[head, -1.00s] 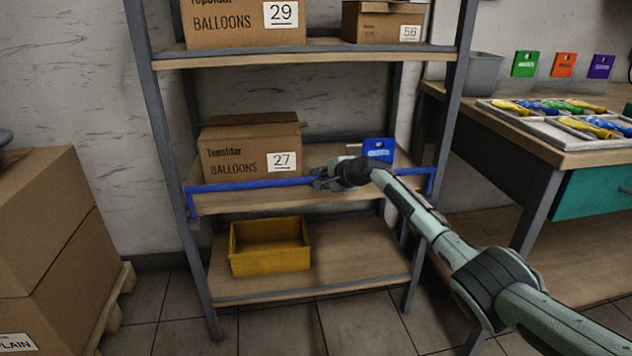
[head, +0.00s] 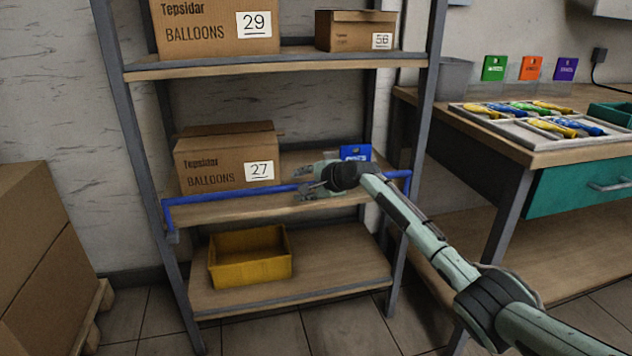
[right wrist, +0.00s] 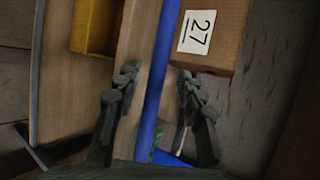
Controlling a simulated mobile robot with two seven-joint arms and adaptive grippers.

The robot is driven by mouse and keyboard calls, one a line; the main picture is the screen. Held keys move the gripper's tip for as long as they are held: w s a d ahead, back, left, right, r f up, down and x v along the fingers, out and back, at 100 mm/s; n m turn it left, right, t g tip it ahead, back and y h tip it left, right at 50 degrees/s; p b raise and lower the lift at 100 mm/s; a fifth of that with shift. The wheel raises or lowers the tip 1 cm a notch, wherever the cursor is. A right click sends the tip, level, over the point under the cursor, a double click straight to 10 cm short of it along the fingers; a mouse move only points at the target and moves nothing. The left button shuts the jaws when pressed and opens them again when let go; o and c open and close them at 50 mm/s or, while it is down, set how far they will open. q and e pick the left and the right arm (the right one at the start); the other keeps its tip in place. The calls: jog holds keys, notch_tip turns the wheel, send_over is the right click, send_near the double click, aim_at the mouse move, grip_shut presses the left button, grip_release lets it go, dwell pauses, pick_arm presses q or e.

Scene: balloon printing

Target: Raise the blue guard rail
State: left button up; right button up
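The blue guard rail (head: 236,194) runs across the front of the middle shelf, just above the board. Its ends bend down at the shelf posts. My right gripper (head: 305,184) is at the rail, right of its middle, in front of the shelf. In the right wrist view, the blue rail (right wrist: 157,80) passes between the two fingers of the right gripper (right wrist: 158,82). The fingers are spread, with gaps visible on both sides of the rail. My left gripper is not in view.
A carton marked 27 (head: 226,158) and a blue packet (head: 355,153) stand on the middle shelf behind the rail. A yellow bin (head: 250,270) sits on the lower shelf. A workbench (head: 545,156) with trays of balloons stands at the right.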

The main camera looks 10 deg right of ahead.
jog(key=v, duration=0.8)
jog(key=shift+r, duration=0.2)
jog(key=shift+s+d, duration=0.1)
jog(key=shift+d, duration=0.05)
